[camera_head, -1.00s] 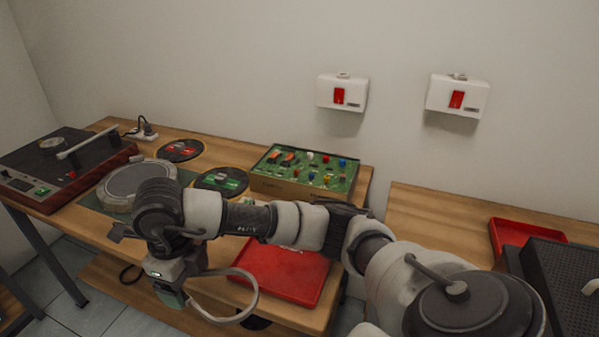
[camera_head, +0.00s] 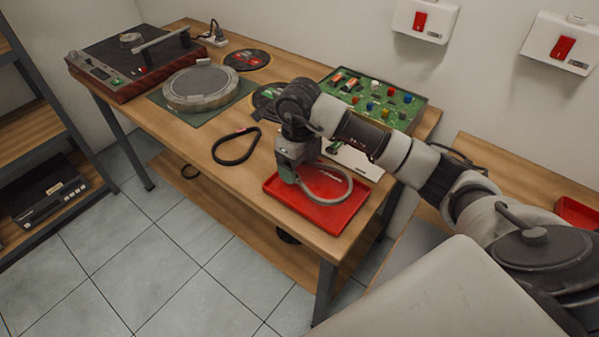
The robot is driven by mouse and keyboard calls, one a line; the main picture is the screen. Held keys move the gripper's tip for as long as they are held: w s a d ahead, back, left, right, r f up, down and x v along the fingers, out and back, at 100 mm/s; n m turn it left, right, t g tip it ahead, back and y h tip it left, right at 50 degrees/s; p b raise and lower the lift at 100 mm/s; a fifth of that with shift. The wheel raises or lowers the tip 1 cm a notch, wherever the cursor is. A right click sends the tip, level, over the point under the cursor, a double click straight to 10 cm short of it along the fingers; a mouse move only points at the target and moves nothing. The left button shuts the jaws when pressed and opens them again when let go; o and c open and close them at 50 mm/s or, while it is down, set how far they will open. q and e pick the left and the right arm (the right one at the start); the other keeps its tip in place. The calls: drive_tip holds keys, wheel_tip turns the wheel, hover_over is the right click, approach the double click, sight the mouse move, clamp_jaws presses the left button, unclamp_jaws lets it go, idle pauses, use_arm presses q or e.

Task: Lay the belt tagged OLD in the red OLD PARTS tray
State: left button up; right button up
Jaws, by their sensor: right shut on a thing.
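My right gripper (camera_head: 288,172) is shut on a grey belt (camera_head: 349,190), at one side of its loop. Gripper and belt are over the red tray (camera_head: 310,213) at the front right of the table. I cannot tell whether the belt touches the tray floor. Any tag on the grey belt is not readable. A black belt (camera_head: 236,162) with a small pink tag lies on the table left of the tray. My left gripper is not in view.
A turntable (camera_head: 130,70) stands at the far left, with a round platter (camera_head: 195,90) on a green mat beside it. A green parts board (camera_head: 380,98) stands behind my right arm. A white card (camera_head: 357,161) lies behind the tray.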

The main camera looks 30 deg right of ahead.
drive_tip(key=shift+f, duration=2)
drive_tip(key=shift+f, duration=0.15)
drive_tip(key=o, duration=0.8)
drive_tip(key=shift+o, duration=0.2)
wheel_tip(320, 180, up, 12)
drive_tip(key=shift+r, duration=0.2)
